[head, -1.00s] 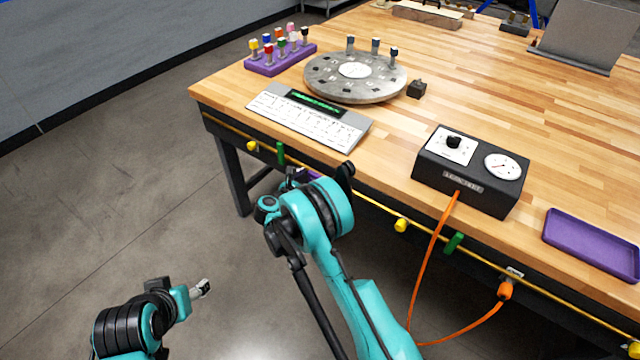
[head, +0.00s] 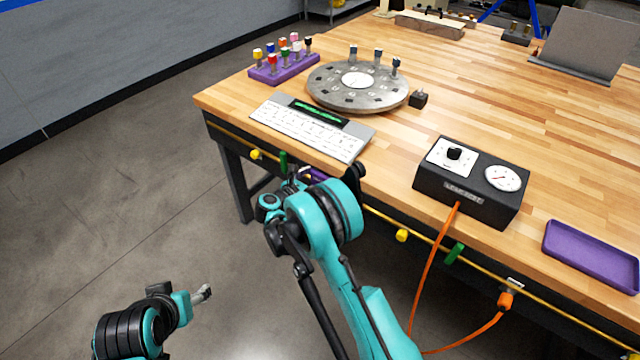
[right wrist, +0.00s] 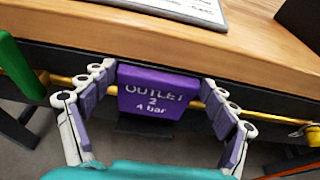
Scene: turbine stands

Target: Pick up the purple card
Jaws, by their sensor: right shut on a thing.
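The purple card (right wrist: 158,93) reads "OUTLET 2 4 bar" in the right wrist view. It is upright at the bench's front edge, by the yellow rail. My right gripper (right wrist: 158,84) is shut on it, with one finger at each side edge. In the head view the right gripper (head: 304,173) is partly hidden behind my arm, and only a bit of the card (head: 318,175) shows. My left gripper (head: 203,292) is low at the left, over the floor, away from the bench. Its jaws are too small to judge.
The yellow rail (head: 402,221) runs along the wooden bench's front. A keyboard-like panel (head: 300,128) lies above the right gripper, near a round grey turntable (head: 325,90). A black gauge box (head: 470,182) with an orange hose and a purple tray (head: 592,256) are further right.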

